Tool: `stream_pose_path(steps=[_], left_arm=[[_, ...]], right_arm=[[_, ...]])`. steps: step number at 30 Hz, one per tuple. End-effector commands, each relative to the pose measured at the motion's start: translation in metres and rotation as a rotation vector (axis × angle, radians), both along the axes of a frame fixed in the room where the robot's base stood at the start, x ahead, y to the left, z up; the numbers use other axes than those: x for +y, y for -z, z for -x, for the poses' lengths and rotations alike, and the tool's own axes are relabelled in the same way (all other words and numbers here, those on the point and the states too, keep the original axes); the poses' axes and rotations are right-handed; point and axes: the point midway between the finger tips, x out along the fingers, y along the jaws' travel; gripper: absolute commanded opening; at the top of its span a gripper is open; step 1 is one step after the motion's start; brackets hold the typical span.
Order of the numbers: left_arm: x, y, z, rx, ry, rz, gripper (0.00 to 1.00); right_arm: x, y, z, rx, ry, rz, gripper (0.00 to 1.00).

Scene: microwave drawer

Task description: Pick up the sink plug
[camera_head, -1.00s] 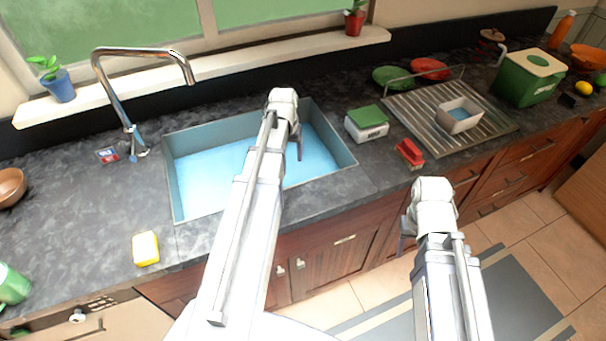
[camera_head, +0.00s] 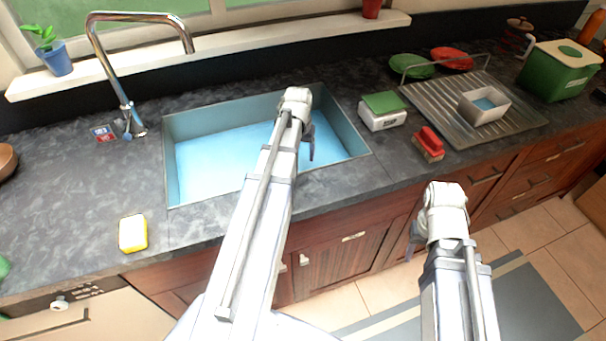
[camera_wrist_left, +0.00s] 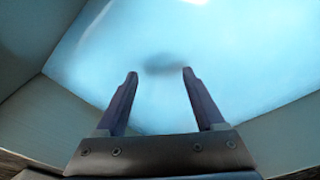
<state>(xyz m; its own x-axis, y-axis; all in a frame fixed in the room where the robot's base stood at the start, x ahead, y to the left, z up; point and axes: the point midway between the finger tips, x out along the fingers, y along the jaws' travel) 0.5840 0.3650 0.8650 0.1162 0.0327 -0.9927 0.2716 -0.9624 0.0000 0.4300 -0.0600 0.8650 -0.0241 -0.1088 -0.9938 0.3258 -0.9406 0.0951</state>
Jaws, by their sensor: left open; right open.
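The sink (camera_head: 352,143) is filled with light blue water (camera_head: 215,160). In the left wrist view a blurred dark round shape (camera_wrist_left: 166,63) shows under the water, just beyond my fingertips; it may be the sink plug, but it is too unclear to be sure. In the head view my left arm hides that part of the sink. My left gripper (camera_wrist_left: 160,74) is open and empty, pointing down over the water; it also shows in the head view (camera_head: 309,145). My right gripper (camera_head: 412,240) is open, low in front of the counter edge, away from the sink.
A chrome faucet (camera_head: 122,100) stands behind the sink at left. A white box with a green lid (camera_head: 383,111), a red brush (camera_head: 428,143) and a drying rack (camera_head: 447,119) are to the right.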

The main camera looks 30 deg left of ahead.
Motion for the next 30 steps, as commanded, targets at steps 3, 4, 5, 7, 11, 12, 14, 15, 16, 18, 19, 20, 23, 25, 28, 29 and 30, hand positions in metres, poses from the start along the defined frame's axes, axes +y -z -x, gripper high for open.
stream_pose_path(steps=[3,4,5,7,11,12,14,15,16,18,19,20,23,25,28,29,30], left_arm=[[0.000,0.012,-0.001,0.000,0.000,0.000,0.71],[0.000,0.015,-0.002,0.000,0.000,0.000,0.71],[0.000,0.018,-0.002,0.000,0.000,0.000,0.71],[0.000,0.024,-0.003,0.000,0.000,0.000,0.71],[0.001,0.025,-0.003,0.000,0.000,0.000,0.71],[0.001,0.024,-0.003,0.000,0.000,0.000,0.71],[0.000,0.025,-0.003,0.000,0.000,0.000,0.71],[0.000,0.027,-0.004,0.000,0.000,0.000,0.71],[0.000,0.028,-0.004,0.000,0.000,0.000,0.71],[0.000,0.034,-0.005,0.000,0.000,0.000,0.71],[0.000,0.037,-0.005,0.000,0.000,0.000,0.71],[0.000,0.040,-0.006,0.000,0.000,0.000,0.71],[0.000,0.052,-0.009,0.000,0.001,0.000,0.71],[-0.001,0.062,-0.011,0.000,0.001,0.000,0.71],[0.000,0.073,-0.012,0.000,0.000,0.000,0.71],[0.000,0.075,-0.012,0.000,0.000,0.000,0.71],[0.000,0.077,-0.012,0.000,0.000,0.000,0.71]], right_arm=[[0.000,0.012,0.000,0.000,0.000,0.000,0.50],[0.000,0.015,0.000,0.000,0.000,0.000,0.50],[0.000,0.018,0.000,0.000,0.000,0.000,0.50],[0.000,0.024,0.000,0.000,0.000,0.000,0.50],[0.000,0.025,0.000,0.000,0.000,0.000,0.50],[0.000,0.025,0.000,0.000,0.000,0.000,0.50],[0.000,0.025,0.000,0.000,0.000,0.000,0.50],[0.000,0.027,0.000,0.000,0.000,0.000,0.50],[0.000,0.028,0.000,0.000,0.000,0.000,0.50],[0.000,0.034,0.000,0.000,0.000,0.000,0.50],[0.000,0.037,0.000,0.000,0.000,0.000,0.50],[0.000,0.040,0.000,0.000,0.000,0.000,0.50],[0.000,0.052,0.000,0.000,0.000,0.000,0.50],[0.000,0.062,0.000,0.000,0.000,0.000,0.50],[0.000,0.073,0.000,0.000,0.000,0.000,0.50],[0.000,0.075,0.000,0.000,-0.001,0.000,0.50],[0.000,0.076,0.000,0.000,-0.001,0.000,0.50]])
